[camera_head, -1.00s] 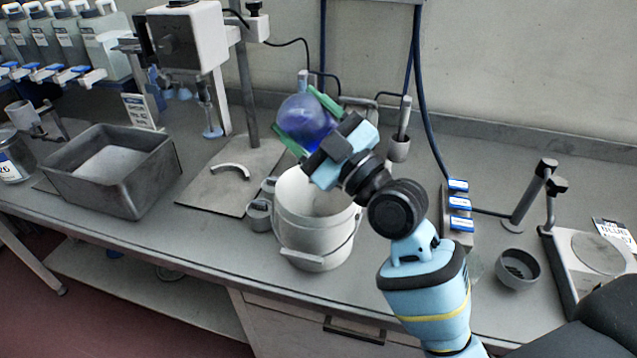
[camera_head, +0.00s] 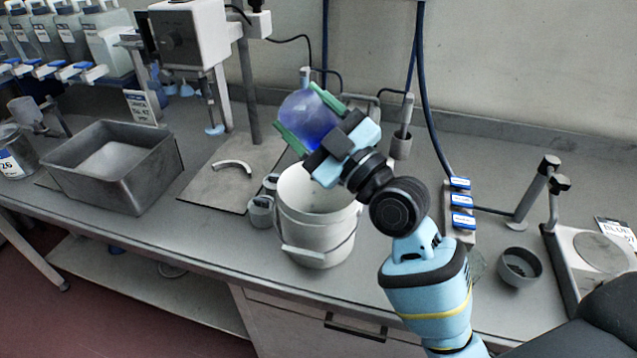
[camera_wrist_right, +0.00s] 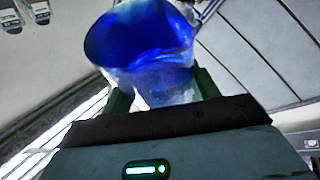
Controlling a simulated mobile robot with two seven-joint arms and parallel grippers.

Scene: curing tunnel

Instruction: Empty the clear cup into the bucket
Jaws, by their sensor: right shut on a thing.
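The clear cup (camera_head: 306,119) holds blue liquid and is gripped in my right gripper (camera_head: 309,122), whose green fingers close on both its sides. It is up in the air above the white bucket (camera_head: 314,227), over its far rim in the head view. The cup looks tilted. In the right wrist view, the cup (camera_wrist_right: 163,85) shows deep blue inside its mouth and clearer wall lower down. The bucket stands upright on the bench; its inside is partly hidden by my gripper and arm. No stream of liquid shows. My left gripper is not in view.
A grey metal tray (camera_head: 150,187) stands to the left. A stand with a white box (camera_head: 190,35) is behind the bucket. Small grey cups (camera_head: 260,212) sit close to the bucket's left side. A dark bowl (camera_head: 519,267) and a scale (camera_head: 597,252) are on the right.

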